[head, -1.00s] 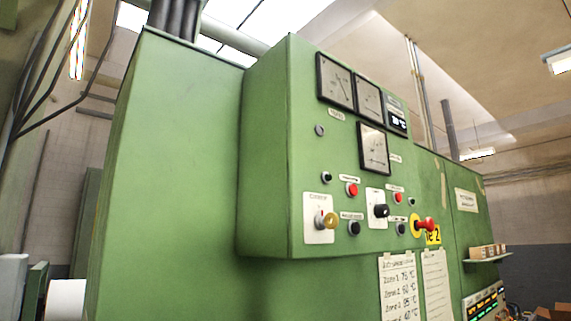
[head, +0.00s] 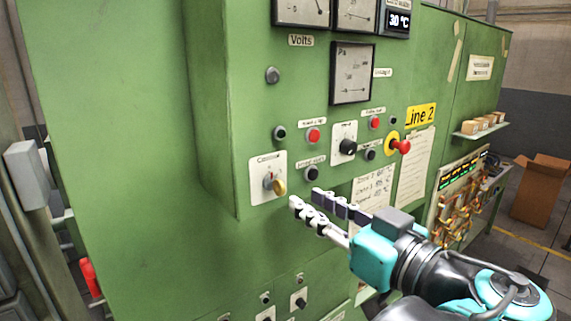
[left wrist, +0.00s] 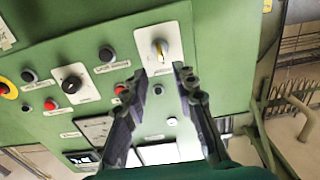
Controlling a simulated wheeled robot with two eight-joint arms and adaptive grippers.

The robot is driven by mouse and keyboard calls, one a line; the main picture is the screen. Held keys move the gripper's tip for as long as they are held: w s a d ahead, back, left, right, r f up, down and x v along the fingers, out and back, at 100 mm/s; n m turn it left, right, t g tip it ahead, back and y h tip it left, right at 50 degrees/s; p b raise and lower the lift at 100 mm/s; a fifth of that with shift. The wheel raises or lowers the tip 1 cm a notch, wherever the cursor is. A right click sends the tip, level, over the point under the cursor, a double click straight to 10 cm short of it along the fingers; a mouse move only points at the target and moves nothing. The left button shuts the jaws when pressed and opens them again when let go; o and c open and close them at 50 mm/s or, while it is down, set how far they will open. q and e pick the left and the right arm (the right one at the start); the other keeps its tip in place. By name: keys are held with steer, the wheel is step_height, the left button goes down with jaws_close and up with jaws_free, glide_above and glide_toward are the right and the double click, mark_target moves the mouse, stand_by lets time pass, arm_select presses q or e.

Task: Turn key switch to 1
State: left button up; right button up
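The key switch (head: 277,186) has a yellow key in a white plate at the lower left of the green control box. It also shows in the left wrist view (left wrist: 160,48), top middle, with the yellow key in the plate. My left gripper (head: 306,198) is open and empty, its fingers pointing at the panel just right of the key switch in the head view. In the left wrist view its two fingers (left wrist: 160,70) are spread apart, with the key just beyond the tips and between them. The plate's markings are too small to read. My right gripper is not in view.
Near the key switch are a black rotary switch (head: 347,147), a red button (head: 313,135), a black button (head: 311,173) and a red emergency stop (head: 400,146). Paper sheets (head: 372,190) hang below. A cardboard box (head: 541,190) stands on the floor at right.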

mark_target(283, 187)
arm_select(q)
steer(key=p+x, duration=0.1)
steer(key=x, duration=0.5)
steer(key=shift+w+a+r, duration=0.1)
steer(key=shift+a, duration=0.2)
steer(key=shift+w+a, duration=0.25)
steer(key=shift+w, duration=0.35)
jaws_close()
